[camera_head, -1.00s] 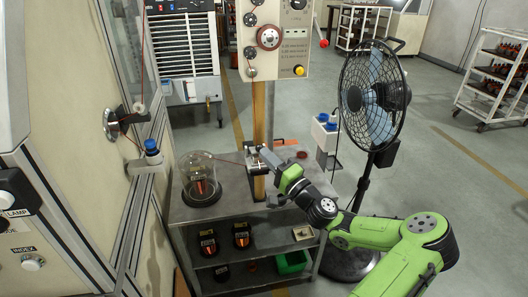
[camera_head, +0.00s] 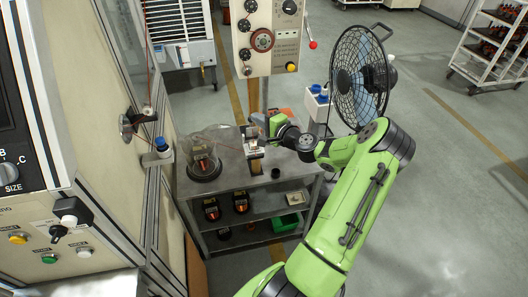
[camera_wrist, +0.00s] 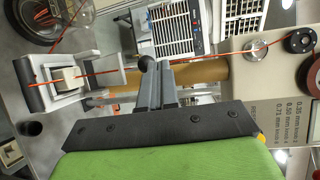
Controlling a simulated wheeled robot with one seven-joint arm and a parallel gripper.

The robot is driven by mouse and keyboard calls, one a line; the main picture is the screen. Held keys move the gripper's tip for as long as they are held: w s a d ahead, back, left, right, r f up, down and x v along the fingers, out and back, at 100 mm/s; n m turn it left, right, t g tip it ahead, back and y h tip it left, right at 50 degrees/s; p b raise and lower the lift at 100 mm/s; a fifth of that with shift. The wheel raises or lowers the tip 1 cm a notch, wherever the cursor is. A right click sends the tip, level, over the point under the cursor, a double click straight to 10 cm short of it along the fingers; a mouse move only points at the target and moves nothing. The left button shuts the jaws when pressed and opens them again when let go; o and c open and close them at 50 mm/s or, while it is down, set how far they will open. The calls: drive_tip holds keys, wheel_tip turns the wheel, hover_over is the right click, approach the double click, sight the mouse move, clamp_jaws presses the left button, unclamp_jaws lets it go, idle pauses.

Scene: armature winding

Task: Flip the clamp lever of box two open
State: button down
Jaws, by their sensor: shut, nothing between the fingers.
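My gripper (camera_head: 254,117) is shut and empty above the back of the small bench, beside the wooden post. In the wrist view its dark fingers (camera_wrist: 153,84) are together, with a black ball knob (camera_wrist: 147,63) at their tips; I cannot tell if they touch. A pale clamp-like fixture (camera_wrist: 38,84) with a roller is left of the fingers, apart from them, and an orange wire runs through it. The fixture shows in the head view (camera_head: 252,150) on the bench. No label marks box two, so I cannot tell which part is its lever.
A glass dome (camera_head: 205,160) stands on the bench top (camera_head: 225,183). A control box (camera_head: 268,38) with a red-tipped lever (camera_head: 313,44) is on the post. Open floor lies at right.

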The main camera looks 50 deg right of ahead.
drive_tip(key=shift+w+d+r, duration=0.1)
drive_tip(key=shift+w+d, duration=0.25)
drive_tip(key=shift+w, duration=0.2)
drive_tip(key=shift+w+d+r, duration=0.1)
drive_tip(key=shift+w+d, duration=0.2)
drive_tip(key=shift+w, duration=0.2)
drive_tip(key=shift+w+d+b, duration=0.45)
drive_tip(key=shift+w+d, duration=0.2)
drive_tip(key=shift+w, duration=0.2)
drive_tip(key=shift+s+r, duration=0.1)
